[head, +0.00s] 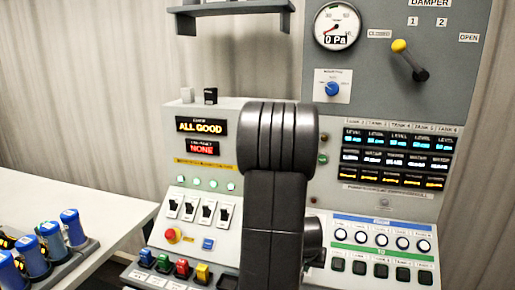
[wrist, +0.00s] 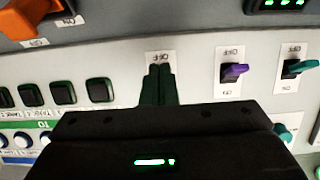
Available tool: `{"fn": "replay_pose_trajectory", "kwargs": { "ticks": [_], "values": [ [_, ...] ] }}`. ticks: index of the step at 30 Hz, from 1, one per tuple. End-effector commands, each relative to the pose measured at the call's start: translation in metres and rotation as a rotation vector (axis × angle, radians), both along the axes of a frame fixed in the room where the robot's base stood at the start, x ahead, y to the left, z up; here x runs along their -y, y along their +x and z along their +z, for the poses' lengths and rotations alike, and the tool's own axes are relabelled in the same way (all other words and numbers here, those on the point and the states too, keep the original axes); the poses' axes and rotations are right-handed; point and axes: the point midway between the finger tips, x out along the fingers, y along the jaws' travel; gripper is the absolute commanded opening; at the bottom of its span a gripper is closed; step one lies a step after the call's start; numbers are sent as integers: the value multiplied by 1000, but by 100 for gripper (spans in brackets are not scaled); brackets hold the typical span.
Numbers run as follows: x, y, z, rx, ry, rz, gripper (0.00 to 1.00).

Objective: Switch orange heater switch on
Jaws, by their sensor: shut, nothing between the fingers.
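In the wrist view, an orange switch handle (wrist: 25,12) is cut off by the top left corner, with an upside-down ON label beside it. Its full position cannot be made out. My gripper (wrist: 158,72) is shut and empty, its dark fingertips together in front of a white OFF label on the light panel. The tips are to the right of and below the orange handle, apart from it. Whether the tips touch the panel cannot be told. In the head view, my arm hides the gripper and the middle of the console, and I do not make out the orange switch.
A purple switch (wrist: 235,71) and a teal switch (wrist: 298,68) sit right of my fingertips, and black square buttons (wrist: 62,92) sit left. In the head view, a damper lever (head: 410,60) juts out at upper right. Blue-capped containers (head: 73,228) stand on the left table.

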Motion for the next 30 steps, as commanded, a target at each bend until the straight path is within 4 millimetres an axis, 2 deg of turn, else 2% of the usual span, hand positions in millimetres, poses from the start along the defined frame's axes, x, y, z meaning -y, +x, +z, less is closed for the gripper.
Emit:
{"fn": "replay_pose_trajectory", "kwargs": {
  "ticks": [30],
  "values": [
    [0, 0, -28, 0, 0, 0, 0]
  ]
}}
